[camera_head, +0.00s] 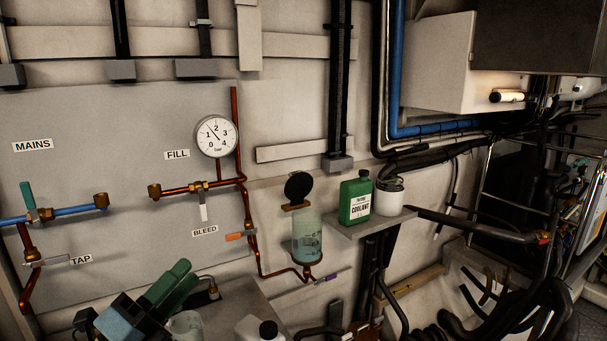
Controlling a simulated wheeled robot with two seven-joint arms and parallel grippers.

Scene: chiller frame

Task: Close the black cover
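The black cover (298,186) is a round dark disc. It stands raised, tilted up above a brass-coloured bracket on the wall, apart from the rim of a clear greenish cylinder (308,237) below it. The cylinder has dark markings and sits upright on a copper pipe fitting. My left gripper (188,273) is at the lower left, with a dark and light-blue body and green fingers pointing up and right. It is well to the left of and below the cover, touching neither cover nor cylinder. The finger gap is unclear. My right gripper is not in view.
A green coolant bottle (355,198) and a white jar (389,197) stand on a shelf (370,224) right of the cylinder. Copper pipes (249,215) and a gauge (216,136) are on the left. A white bottle (258,329) stands below. Black hoses crowd the lower right.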

